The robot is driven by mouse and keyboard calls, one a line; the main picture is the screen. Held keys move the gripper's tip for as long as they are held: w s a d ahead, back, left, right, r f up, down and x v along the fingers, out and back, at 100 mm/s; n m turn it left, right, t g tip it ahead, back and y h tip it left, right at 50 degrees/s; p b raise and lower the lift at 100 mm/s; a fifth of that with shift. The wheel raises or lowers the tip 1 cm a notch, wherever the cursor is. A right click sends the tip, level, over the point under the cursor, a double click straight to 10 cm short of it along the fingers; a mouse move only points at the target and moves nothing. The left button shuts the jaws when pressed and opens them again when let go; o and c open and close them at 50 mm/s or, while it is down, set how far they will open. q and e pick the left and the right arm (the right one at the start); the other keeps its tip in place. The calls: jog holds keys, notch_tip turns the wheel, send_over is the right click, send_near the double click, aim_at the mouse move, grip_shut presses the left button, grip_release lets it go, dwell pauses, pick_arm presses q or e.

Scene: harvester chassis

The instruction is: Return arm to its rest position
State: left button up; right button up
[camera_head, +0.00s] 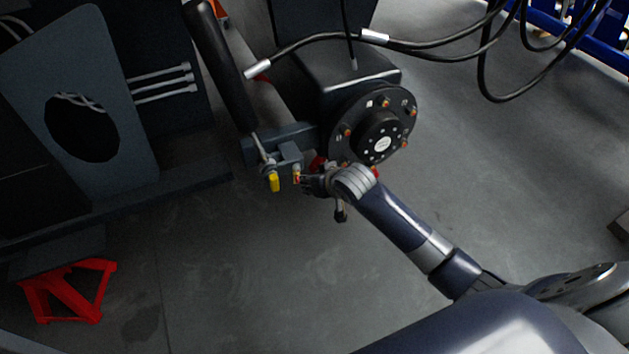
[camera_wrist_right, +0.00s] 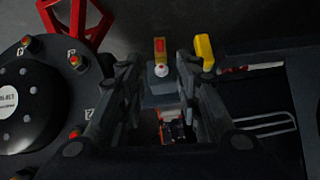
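My right arm (camera_head: 405,222) reaches in from the lower right of the head view, its gripper (camera_head: 308,179) close to the chassis beside the round wheel hub (camera_head: 380,143). In the right wrist view the two fingers (camera_wrist_right: 160,68) stand apart with a gap between them. A small red-and-yellow fitting (camera_wrist_right: 160,48) appears in line with that gap, near the fingertips; I cannot tell whether a finger touches it. A yellow-capped fitting (camera_wrist_right: 204,50) is just to its right; it also shows in the head view (camera_head: 275,183). My left gripper is not in view.
A black cylinder (camera_head: 220,65) and a bracket (camera_head: 285,145) are close to the gripper. Black hoses (camera_head: 430,45) hang above the hub. A red stand (camera_head: 70,292) is at lower left. The grey floor (camera_head: 540,150) at right is mostly clear.

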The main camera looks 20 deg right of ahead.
dwell(0.5)
jog(key=s+a+f+n+g, duration=0.1)
jog(key=s+f+g, duration=0.35)
jog(key=s, duration=1.15)
jog(key=s+a+f+n+g, duration=0.15)
jog(key=s+f, duration=0.55)
jog(key=s, duration=0.9)
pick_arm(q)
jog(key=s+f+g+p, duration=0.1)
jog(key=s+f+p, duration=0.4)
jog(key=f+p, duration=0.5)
pick_arm(e)
jog(key=s+f+g, duration=0.1)
jog(key=s+f, duration=0.4)
jog(key=f, duration=0.4)
pick_arm(q)
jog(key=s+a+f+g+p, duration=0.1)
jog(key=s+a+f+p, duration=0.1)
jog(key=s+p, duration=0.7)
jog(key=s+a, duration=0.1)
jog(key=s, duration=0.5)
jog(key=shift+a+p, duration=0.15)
jog(key=shift+p, duration=0.2)
pick_arm(e)
jog(key=s+d+f, duration=0.1)
jog(key=s, duration=0.6)
jog(key=s+d+f+g+h, duration=0.1)
jog(key=s+d+f, duration=0.1)
jog(key=s, duration=0.6)
jog(key=shift+d, duration=0.15)
